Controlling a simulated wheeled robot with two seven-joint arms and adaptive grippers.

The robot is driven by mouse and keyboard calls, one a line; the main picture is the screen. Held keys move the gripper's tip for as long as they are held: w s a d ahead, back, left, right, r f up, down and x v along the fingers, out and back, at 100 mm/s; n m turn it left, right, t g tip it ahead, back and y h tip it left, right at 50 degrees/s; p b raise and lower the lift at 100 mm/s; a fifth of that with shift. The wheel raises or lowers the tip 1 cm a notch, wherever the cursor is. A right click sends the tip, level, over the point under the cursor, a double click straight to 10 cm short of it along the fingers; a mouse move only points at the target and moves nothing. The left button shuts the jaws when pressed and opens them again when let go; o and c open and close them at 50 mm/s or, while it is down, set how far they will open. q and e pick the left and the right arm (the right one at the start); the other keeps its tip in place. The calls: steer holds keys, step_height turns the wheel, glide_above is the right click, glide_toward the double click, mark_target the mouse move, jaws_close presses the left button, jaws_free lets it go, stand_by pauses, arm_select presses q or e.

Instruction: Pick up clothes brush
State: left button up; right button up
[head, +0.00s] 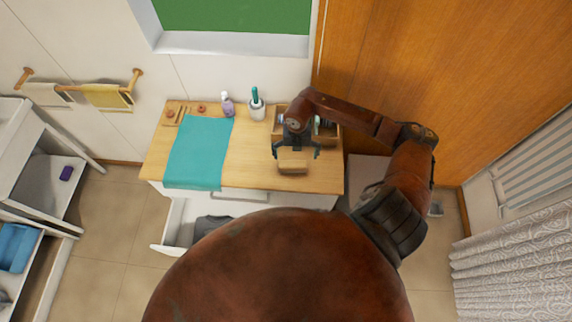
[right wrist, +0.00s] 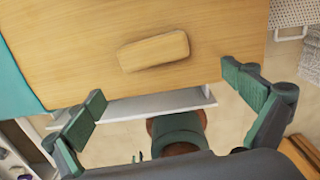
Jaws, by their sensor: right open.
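The clothes brush looks like a wooden block (head: 293,162) lying on the wooden cart top, near its front right. It also shows in the right wrist view (right wrist: 153,51), lying flat with its smooth wooden back up; any bristles are hidden. My right gripper (head: 296,153) is open and empty above the brush, its fingers spread wide to either side in the head view. In the right wrist view its fingertips (right wrist: 160,85) are apart, with the brush beyond them and between their lines. My left gripper is not in view.
The wooden cart top (head: 250,175) carries a teal cloth (head: 199,152), a purple bottle (head: 227,104), a cup with a teal-handled item (head: 257,106) and a wooden box (head: 326,129) behind my gripper. An open drawer (head: 172,238) juts out below. Bare wood surrounds the brush.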

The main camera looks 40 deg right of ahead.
mark_target(293, 163)
steer(key=shift+w+f+b, duration=0.35)
steer(key=shift+w+f, duration=0.1)
steer(key=shift+f, duration=0.3)
steer(key=shift+w+d+f, duration=0.1)
steer(key=shift+w+f, duration=0.1)
steer(key=shift+f, duration=1.05)
steer(key=f+p, duration=0.1)
steer(key=f, duration=0.1)
steer(key=f+p, duration=0.1)
steer(key=f, duration=0.1)
steer(key=shift+w+a+f, duration=0.2)
steer(key=shift+f, duration=0.05)
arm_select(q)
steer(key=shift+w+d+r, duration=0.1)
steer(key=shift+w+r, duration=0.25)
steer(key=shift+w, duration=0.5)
arm_select(e)
steer(key=shift+d+f, duration=0.1)
steer(key=shift+f, duration=0.4)
steer(key=shift+c, duration=0.7)
steer(key=c, duration=1)
steer(key=shift+r, duration=0.15)
